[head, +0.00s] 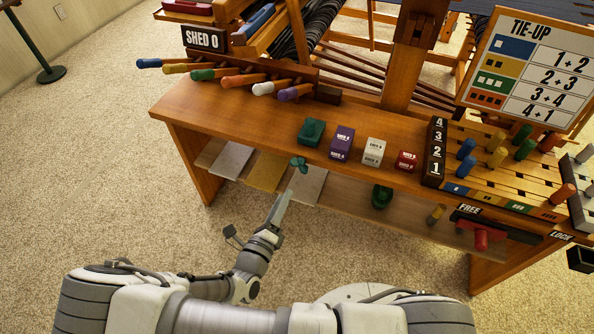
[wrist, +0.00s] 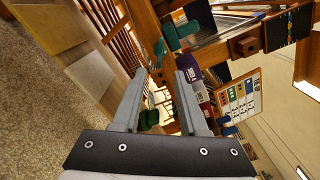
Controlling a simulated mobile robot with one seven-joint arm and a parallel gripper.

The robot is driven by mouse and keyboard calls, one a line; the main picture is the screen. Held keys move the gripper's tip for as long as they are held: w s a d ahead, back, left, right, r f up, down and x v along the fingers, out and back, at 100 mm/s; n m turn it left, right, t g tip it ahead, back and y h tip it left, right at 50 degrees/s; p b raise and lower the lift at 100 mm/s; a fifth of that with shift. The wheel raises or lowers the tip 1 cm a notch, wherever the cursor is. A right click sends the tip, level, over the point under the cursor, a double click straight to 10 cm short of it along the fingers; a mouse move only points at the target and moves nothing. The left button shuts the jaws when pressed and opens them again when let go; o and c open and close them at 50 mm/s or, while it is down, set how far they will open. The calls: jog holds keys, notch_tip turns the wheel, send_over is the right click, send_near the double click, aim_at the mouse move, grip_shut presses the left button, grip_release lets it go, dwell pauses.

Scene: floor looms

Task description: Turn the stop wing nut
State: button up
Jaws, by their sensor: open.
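A small green winged piece (head: 299,163), which looks like the stop wing nut, shows at the front edge of the wooden bench. My gripper (head: 287,194) is just below and in front of it, pointing up at it. In the wrist view the green winged piece (wrist: 159,52) is just beyond the tips of my gripper (wrist: 160,74). The fingers are apart with nothing held between them. I cannot tell whether a tip touches the piece.
On the bench (head: 215,110) stand a green block (head: 311,132), a purple block (head: 341,143), a white block (head: 373,151) and a red block (head: 405,160). A green knob (head: 382,197) hangs below the edge. A red handle (head: 481,239) is farther right. Coloured pegs stick out at left.

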aim_at(298, 169)
jog(key=b+x, duration=0.2)
jog(key=x, duration=0.9)
grip_shut()
